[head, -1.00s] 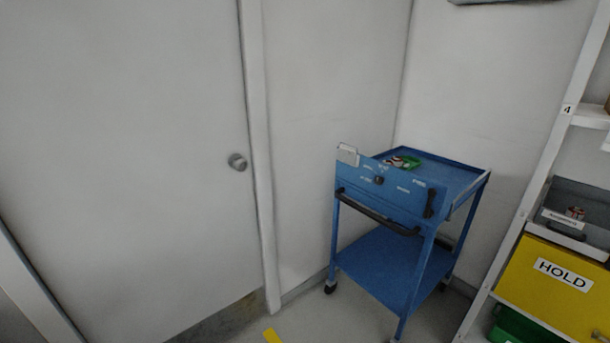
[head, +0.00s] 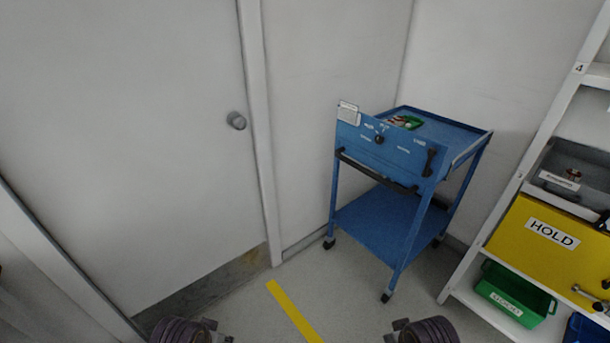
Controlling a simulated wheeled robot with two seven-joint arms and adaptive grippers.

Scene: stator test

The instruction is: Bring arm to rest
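Parts of both my arms show at the bottom edge of the head view, one left of centre and one right of centre. They are dark, ribbed, rounded parts, and the rest of them is cut off by the frame. I cannot make out gripper fingers on either one. Both stand well in front of the blue cart (head: 385,158) and touch nothing that I can see.
A white shelf at right holds a grey bin (head: 568,178), a yellow HOLD box (head: 545,238) and a green bin (head: 513,293). A door with a round knob (head: 236,120) is at left. Floor with a yellow stripe (head: 294,311) is clear.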

